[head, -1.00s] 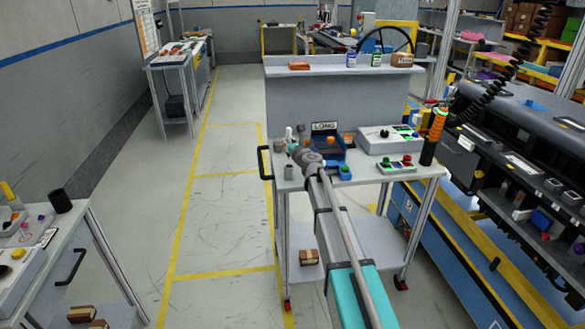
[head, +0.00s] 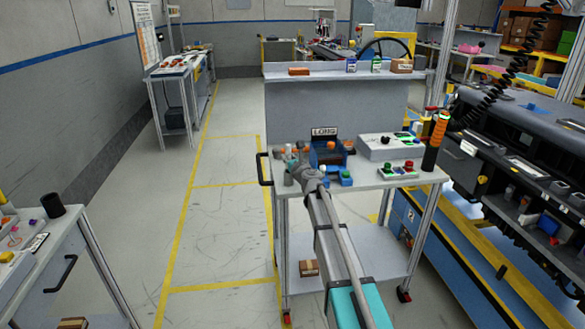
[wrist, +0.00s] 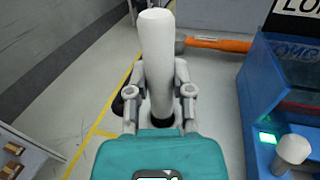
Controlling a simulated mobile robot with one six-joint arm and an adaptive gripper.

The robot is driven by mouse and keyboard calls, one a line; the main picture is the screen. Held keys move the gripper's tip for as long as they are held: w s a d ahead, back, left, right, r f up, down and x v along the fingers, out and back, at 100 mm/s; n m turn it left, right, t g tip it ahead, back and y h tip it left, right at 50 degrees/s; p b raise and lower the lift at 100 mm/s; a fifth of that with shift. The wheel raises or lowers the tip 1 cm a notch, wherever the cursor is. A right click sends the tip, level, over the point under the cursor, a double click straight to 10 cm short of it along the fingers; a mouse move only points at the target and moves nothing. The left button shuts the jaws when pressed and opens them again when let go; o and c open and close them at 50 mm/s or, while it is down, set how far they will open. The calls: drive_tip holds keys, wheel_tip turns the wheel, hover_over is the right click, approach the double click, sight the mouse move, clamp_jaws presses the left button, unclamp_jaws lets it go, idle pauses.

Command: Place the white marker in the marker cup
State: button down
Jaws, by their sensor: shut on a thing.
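My gripper (wrist: 160,92) is shut on the white marker (wrist: 156,45). In the wrist view the marker stands nearly upright between the fingers, its rounded white end up and a dark band low down. In the head view my gripper (head: 296,163) is over the left part of the middle cart's top, and the marker is too small to make out. A black, open-looking cup (head: 53,205) stands on the left cart. A small grey cylinder (head: 289,176) is beside my gripper. I cannot tell which one is the marker cup.
A blue unit (head: 326,153) labelled LONG is right of my gripper; it shows close by in the wrist view (wrist: 262,85). An orange-handled tool (wrist: 220,45) lies beyond the marker. Button boxes (head: 398,171) stand further right. Open floor (head: 225,220) separates the two carts.

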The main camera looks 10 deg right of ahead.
drive_tip(key=shift+f, duration=0.15)
drive_tip(key=shift+f+b, duration=1.8)
drive_tip(key=shift+b, duration=0.1)
drive_tip(key=shift+f, duration=0.1)
drive_tip(key=c, duration=0.5)
unclamp_jaws()
drive_tip(key=shift+s+r, duration=0.15)
drive_tip(key=shift+r, duration=0.05)
drive_tip(key=v, duration=1.1)
drive_tip(key=shift+s+d, duration=0.15)
drive_tip(key=shift+s, duration=0.25)
